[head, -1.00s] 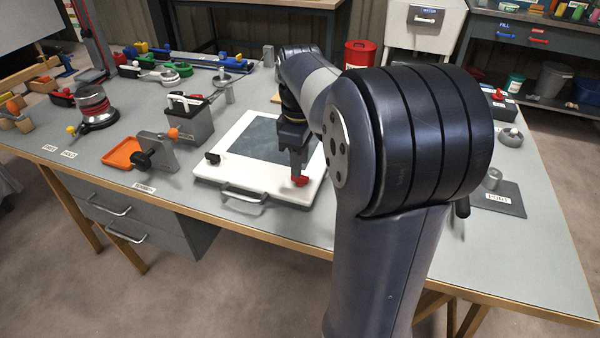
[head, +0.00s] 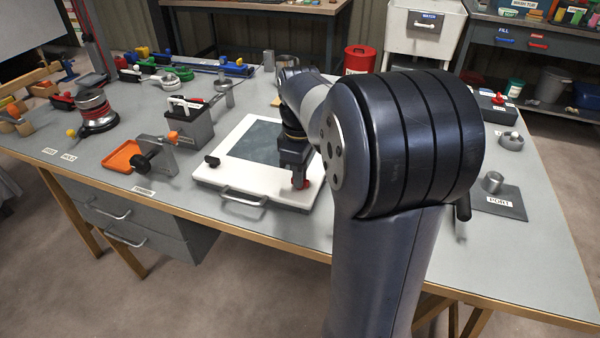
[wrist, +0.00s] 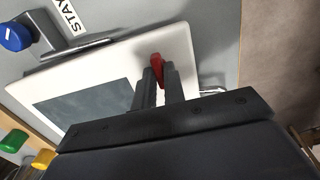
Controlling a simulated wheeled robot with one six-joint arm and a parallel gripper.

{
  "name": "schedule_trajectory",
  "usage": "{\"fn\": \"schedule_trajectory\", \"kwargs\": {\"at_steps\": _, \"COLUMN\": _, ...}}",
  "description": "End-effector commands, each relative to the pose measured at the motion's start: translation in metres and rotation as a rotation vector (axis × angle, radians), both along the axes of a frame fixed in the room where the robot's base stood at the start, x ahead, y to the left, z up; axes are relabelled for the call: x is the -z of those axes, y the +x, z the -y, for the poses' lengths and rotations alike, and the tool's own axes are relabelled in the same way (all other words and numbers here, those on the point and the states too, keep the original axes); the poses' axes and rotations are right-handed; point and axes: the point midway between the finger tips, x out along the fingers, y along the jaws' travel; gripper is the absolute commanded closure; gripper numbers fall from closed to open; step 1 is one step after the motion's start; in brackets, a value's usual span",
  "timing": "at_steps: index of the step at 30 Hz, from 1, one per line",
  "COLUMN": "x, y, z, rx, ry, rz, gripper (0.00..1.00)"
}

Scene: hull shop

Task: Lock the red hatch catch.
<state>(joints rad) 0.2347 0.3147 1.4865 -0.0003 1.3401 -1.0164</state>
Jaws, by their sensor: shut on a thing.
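The white hatch (head: 222,174) with a dark glass panel lies on the grey bench, its metal handle at the front edge. The red catch (head: 301,184) is at the hatch's front right corner in the head view. My gripper (head: 299,179) points down over that corner, shut on the red catch. In the wrist view, the red catch (wrist: 157,62) shows between the two fingers of my gripper (wrist: 162,76). My fingers hide part of the catch. A black catch (head: 212,160) sits at the hatch's left edge.
A clamp with a black knob (head: 142,163) and an orange tray (head: 122,157) stand left of the hatch. A dark plate labelled PORT (head: 498,203) lies at the right. The bench front edge is close to the hatch.

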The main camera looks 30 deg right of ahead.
Motion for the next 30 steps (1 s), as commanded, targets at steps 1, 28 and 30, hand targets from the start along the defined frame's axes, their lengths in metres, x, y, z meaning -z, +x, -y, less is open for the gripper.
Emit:
{"fn": "schedule_trajectory", "kwargs": {"at_steps": 1, "x": -0.0001, "y": -0.0001, "z": -0.0001, "rx": 0.0, "ry": 0.0, "rz": 0.0, "gripper": 1.0}}
{"fn": "schedule_trajectory", "kwargs": {"at_steps": 28, "x": -0.0039, "y": -0.0002, "z": -0.0002, "rx": 0.413, "ry": 0.0, "rz": -0.003, "gripper": 1.0}}
{"fn": "schedule_trajectory", "kwargs": {"at_steps": 30, "x": -0.0038, "y": -0.0003, "z": -0.0001, "rx": 0.479, "ry": 0.001, "rz": -0.002, "gripper": 1.0}}
